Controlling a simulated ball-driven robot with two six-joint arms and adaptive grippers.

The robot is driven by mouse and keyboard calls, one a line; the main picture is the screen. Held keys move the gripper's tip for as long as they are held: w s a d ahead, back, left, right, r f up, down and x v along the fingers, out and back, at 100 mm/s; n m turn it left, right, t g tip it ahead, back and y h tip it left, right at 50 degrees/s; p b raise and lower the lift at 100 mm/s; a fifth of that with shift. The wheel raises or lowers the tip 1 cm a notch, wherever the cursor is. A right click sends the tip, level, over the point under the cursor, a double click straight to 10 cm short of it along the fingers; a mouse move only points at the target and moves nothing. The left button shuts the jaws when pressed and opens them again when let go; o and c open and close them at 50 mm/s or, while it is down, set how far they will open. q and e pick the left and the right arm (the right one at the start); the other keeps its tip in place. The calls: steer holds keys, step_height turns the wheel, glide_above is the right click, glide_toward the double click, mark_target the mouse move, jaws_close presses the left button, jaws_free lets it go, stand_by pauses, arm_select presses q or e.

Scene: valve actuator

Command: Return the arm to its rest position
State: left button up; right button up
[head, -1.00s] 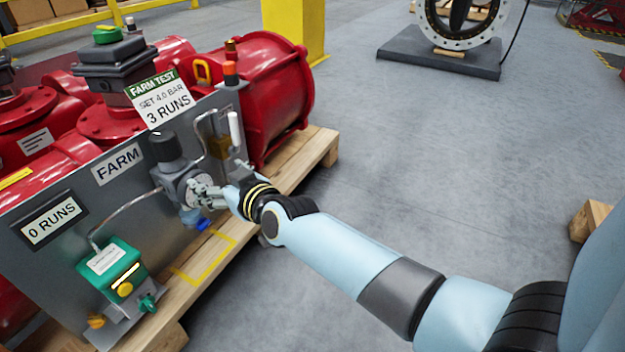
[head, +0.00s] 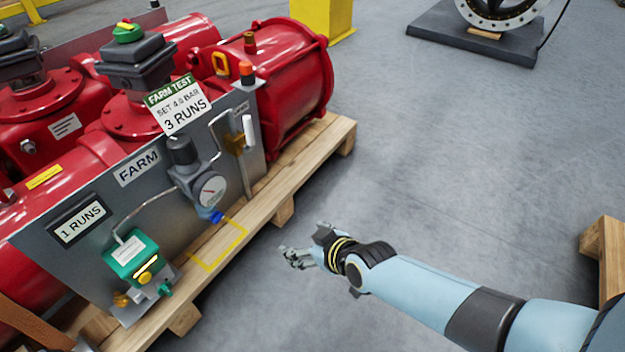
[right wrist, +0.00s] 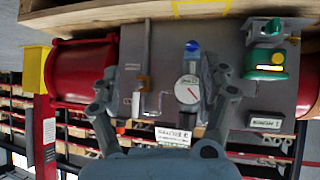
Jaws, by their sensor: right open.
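My right arm reaches in from the lower right of the head view. Its right gripper (head: 290,258) is open and empty over the floor, apart from the panel and the pallet. In the right wrist view the open fingers (right wrist: 162,95) frame the gauge from a distance. The grey FARM panel (head: 148,200) carries a round gauge (head: 211,191) with a dark knob (head: 181,150) above it and a blue fitting below. The counter plate (head: 80,222) reads 1 RUNS. My left gripper is not in view.
Red valve actuators (head: 290,85) stand on a wooden pallet (head: 318,150) at the left. A green box (head: 132,256) with a yellow button is low on the panel. A pale wooden pallet (head: 603,255) stands at the right edge. The grey floor (head: 430,160) between is clear.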

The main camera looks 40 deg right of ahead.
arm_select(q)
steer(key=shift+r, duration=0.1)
arm_select(e)
steer(key=shift+s+d+f, duration=0.1)
steer(key=shift+s, duration=0.15)
